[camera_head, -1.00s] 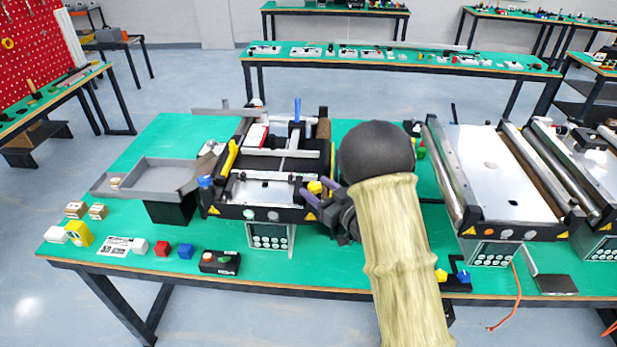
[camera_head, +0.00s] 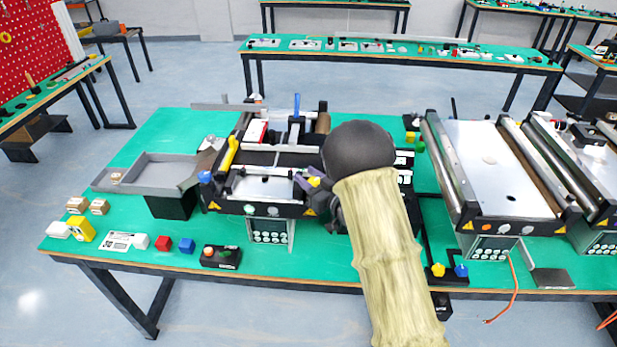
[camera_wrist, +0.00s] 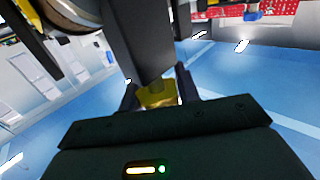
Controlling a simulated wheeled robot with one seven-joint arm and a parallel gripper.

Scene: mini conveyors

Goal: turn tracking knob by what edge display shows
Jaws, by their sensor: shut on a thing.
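The left mini conveyor (camera_head: 262,208) stands on the green table. A yellow knob (camera_head: 314,181) is at its right front and also shows in the wrist view (camera_wrist: 158,94). My gripper (camera_head: 311,179) is shut on this yellow knob; in the wrist view its dark fingers (camera_wrist: 159,90) are on both sides of it. My arm hides part of the conveyor's right side. A blue knob (camera_head: 205,177) is at the conveyor's left front. I cannot make out a readable edge display in either view.
A grey tray (camera_head: 160,170) stands left of the conveyor. Small blocks, including a red one (camera_head: 163,243), and a black button box (camera_head: 221,257) lie along the front edge. Another conveyor (camera_head: 505,225) stands to the right. A yellow knob and a blue knob (camera_head: 461,270) sit before it.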

